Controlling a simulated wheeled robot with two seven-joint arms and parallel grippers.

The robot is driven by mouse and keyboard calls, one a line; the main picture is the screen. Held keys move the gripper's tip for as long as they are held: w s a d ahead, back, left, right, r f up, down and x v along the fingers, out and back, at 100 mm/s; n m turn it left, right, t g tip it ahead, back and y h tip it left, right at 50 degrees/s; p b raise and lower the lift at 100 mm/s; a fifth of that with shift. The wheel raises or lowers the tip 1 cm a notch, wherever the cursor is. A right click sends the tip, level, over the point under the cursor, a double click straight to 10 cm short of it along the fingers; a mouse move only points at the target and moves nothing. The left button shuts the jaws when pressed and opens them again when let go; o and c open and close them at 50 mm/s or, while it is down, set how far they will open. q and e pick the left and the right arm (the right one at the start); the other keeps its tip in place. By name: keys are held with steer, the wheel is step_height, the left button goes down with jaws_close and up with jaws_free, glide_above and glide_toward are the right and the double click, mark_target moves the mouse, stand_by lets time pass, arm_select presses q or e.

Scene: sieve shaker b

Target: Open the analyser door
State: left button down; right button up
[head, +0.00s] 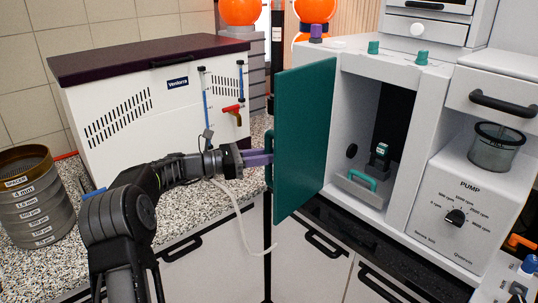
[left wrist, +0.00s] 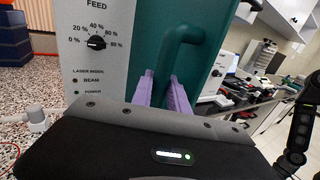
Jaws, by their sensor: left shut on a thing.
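The analyser's teal door (head: 305,140) stands swung out from the white analyser (head: 395,72) in the head view, with the inside of the chamber showing. My left gripper (head: 262,158) has purple fingers and is at the door handle (head: 270,165) on the door's outer face. In the left wrist view, the fingers (left wrist: 166,92) sit on both sides of the lower part of the teal handle (left wrist: 182,50), shut on it. My right gripper is not in either view.
Inside the chamber are a teal-handled tray (head: 362,180) and a small dark device (head: 380,155). A white Ventorra box (head: 160,95) stands left of the door, and a sieve stack (head: 35,200) at the far left.

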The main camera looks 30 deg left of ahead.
arm_select(q)
steer(key=shift+d, duration=0.1)
steer(key=c, duration=1.3)
jaws_free()
steer(key=b+v, duration=0.2)
steer(key=v, duration=0.5)
steer(key=shift+s+a, duration=0.2)
steer(key=shift+a, duration=0.15)
